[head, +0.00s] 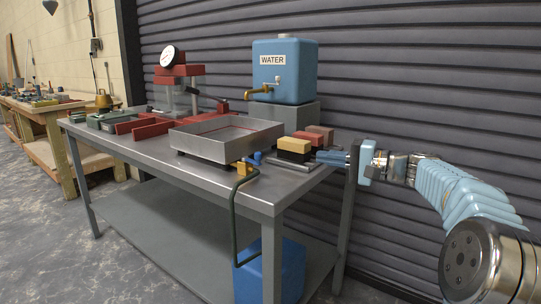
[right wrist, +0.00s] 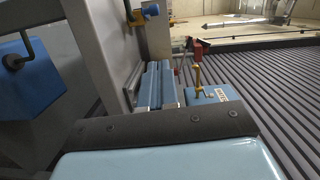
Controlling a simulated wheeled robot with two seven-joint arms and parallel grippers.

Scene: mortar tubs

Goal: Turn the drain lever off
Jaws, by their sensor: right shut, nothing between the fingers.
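A steel tray (head: 200,147) sits on the metal table, with a brass-yellow drain valve (head: 243,168) at its front right corner. The small blue drain lever (head: 257,158) is on that valve; its exact angle is too small to tell. The valve (right wrist: 136,18) and blue lever (right wrist: 150,9) also show at the top of the right wrist view. My right gripper (head: 321,156) is at the table's right end, right of the lever and apart from it, pointing left. Its blue fingers (right wrist: 158,68) are shut and empty. My left gripper is not in view.
A dark drain hose (head: 234,222) runs down to a blue bucket (head: 270,268). Yellow and red blocks (head: 294,146) stand between the tray and my right gripper. A blue water tank (head: 285,72) with a brass tap stands behind. A ribbed shutter (head: 430,80) closes off the back.

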